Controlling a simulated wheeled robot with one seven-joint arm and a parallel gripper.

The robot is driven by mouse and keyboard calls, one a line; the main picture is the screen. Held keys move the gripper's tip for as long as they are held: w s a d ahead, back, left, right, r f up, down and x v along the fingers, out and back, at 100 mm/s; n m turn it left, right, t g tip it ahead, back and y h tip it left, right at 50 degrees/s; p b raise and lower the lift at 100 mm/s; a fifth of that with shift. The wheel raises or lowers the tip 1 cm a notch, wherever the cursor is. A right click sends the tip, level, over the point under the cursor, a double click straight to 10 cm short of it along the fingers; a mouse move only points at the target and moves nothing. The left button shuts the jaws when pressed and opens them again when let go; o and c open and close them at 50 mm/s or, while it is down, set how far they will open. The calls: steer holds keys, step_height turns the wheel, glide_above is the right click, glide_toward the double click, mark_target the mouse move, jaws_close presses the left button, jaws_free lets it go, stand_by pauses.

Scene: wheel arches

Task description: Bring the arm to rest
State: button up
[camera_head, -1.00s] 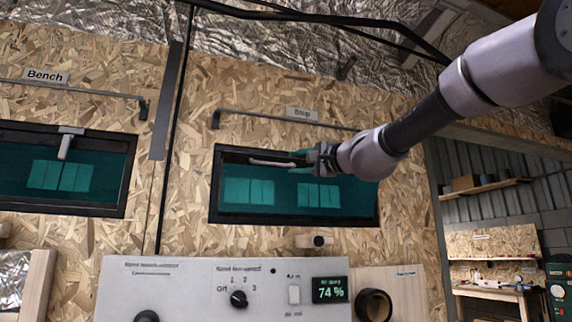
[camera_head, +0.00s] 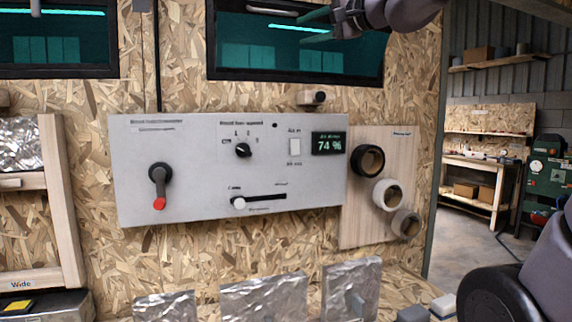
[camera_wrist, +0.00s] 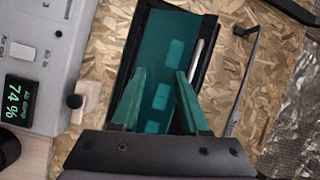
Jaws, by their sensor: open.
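My gripper (camera_head: 308,27) is at the top of the head view, in front of the dark teal window (camera_head: 260,58) in the chipboard wall. Its two green fingers point left and are apart, with nothing between them. In the wrist view my gripper (camera_wrist: 160,74) also shows open and empty, its fingers over the same window (camera_wrist: 152,98). The window's pale handle bar (camera_wrist: 196,60) lies just beyond the right finger, and I see no grip on it. Much of my arm is out of view above; a grey and black part of me fills the lower right of the head view.
Below the window is a grey control panel (camera_head: 205,190) with knobs and a 74 % display (camera_head: 328,143). A small peg (camera_head: 312,97) juts out above it. A board with several rings (camera_head: 352,220) is at its right. Foil-covered panels (camera_head: 262,296) stand below. Open floor (camera_head: 470,245) lies farther right.

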steer(key=s+d+f+g+h, duration=0.2)
steer(key=d+f, duration=0.4)
steer(key=f, duration=0.3)
steer(key=s+d+f+n+g+h, duration=0.1)
steer(key=s+d+f+g+h, duration=0.1)
steer(key=s+d+f+h, duration=0.2)
steer(key=s+d+f+n+g+h, duration=0.1)
steer(key=s+d+f+h, duration=0.3)
steer(key=s+d+f, duration=0.4)
step_height(320, 180, down, 7)
steer(key=shift+d+f+g, duration=0.2)
steer(key=shift+d+g, duration=0.3)
steer(key=shift+d, duration=0.2)
stand_by(1.0)
